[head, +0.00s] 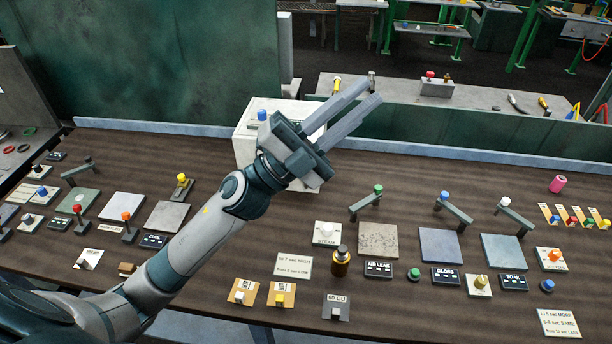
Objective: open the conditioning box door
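A white box (244,145) stands at the back of the brown table, with a blue knob (261,115) on its top. It looks like the conditioning box, but no label is readable. My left gripper (369,93) is in front of and above it, covering much of its front and right side. The gripper's two long fingers point up and to the right, with a gap between them and nothing held. The box's door and handle cannot be made out behind the gripper. My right gripper is not in view.
The brown table (400,300) holds many small knobs, levers, plates and labels in front of the box. A dark bottle (341,262) stands near the middle front. A large green panel (140,60) rises behind on the left.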

